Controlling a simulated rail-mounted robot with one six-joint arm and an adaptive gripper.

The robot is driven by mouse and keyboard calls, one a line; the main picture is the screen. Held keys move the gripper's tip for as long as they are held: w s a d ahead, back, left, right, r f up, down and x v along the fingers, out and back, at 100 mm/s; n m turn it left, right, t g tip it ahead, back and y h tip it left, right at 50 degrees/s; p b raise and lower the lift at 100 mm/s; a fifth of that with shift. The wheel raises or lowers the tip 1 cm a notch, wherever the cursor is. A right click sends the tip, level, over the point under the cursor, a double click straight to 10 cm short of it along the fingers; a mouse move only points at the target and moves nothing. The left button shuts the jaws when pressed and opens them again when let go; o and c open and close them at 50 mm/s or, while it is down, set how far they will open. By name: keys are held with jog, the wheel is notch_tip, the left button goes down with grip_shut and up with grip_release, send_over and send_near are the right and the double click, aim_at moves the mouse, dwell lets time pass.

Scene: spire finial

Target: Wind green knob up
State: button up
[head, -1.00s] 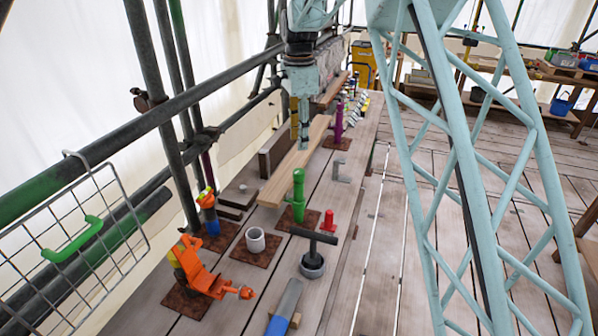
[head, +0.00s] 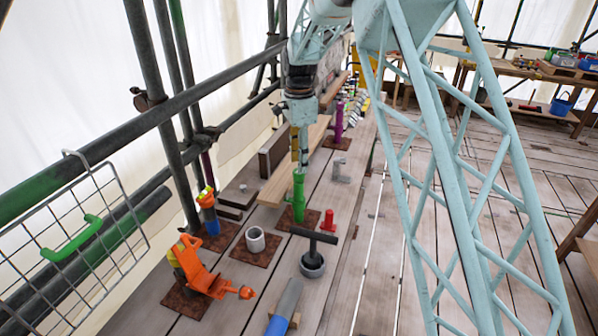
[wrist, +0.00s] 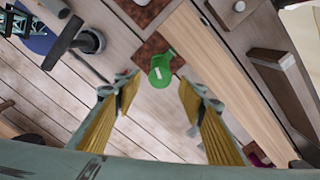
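The green knob (head: 299,181) tops a green post (head: 299,205) that stands upright on a rust-brown square plate on the planks. In the wrist view the green knob (wrist: 160,72) shows from above with a white mark on its top. My gripper (head: 299,150) points down right above the green post in the head view. In the wrist view its two yellow-lined fingers (wrist: 158,98) are spread wide, with the knob in the gap beyond their tips. Nothing is between the pads. I cannot tell the exact height left between tips and knob.
A small red post (head: 328,222) and a black T-handle (head: 314,246) stand close by on the near right. A white cup (head: 255,240), an orange clamp-like piece (head: 205,275) and a wooden board (head: 292,168) lie around. A purple post (head: 338,122) stands farther back.

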jog(key=shift+f, duration=2.2)
jog(key=c, duration=0.8)
